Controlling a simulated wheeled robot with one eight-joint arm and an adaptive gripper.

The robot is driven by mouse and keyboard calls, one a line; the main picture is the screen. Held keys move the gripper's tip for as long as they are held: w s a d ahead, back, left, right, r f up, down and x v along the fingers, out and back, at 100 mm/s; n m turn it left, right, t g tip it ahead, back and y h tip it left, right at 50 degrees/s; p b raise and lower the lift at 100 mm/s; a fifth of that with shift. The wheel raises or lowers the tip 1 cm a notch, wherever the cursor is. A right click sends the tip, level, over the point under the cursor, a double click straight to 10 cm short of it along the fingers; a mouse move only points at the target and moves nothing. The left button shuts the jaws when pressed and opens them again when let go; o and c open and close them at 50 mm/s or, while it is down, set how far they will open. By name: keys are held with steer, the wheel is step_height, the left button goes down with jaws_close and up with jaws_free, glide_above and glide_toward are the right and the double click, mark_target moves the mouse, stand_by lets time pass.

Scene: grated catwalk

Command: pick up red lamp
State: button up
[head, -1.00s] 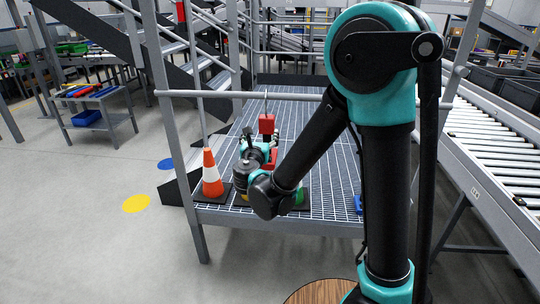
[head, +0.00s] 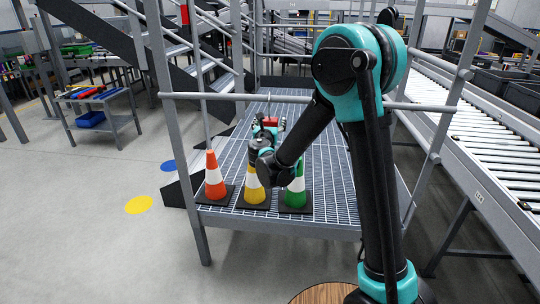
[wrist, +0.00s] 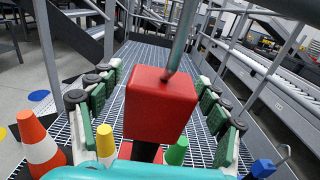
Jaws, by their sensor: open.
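The red lamp (wrist: 160,105) is a red block with a grey rod on its top face and a dark part below it. In the wrist view it stands between the two fingers of my gripper (wrist: 153,100), with a gap on each side. The fingers are spread, with green pads, and none visibly touches the lamp. In the head view the lamp (head: 270,122) shows small at my gripper (head: 267,131), above the grated catwalk (head: 325,165). My arm hides part of the lamp's lower side there.
An orange cone (head: 214,178), a yellow cone (head: 254,188) and a green cone (head: 296,190) stand along the catwalk's front edge. A grey rail (head: 230,97) crosses above that edge. A roller conveyor (head: 490,140) runs along the right. A small blue thing (wrist: 262,168) is at lower right.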

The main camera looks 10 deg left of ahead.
steer(key=shift+w, duration=1.25)
steer(key=shift+c, duration=0.3)
jaws_close()
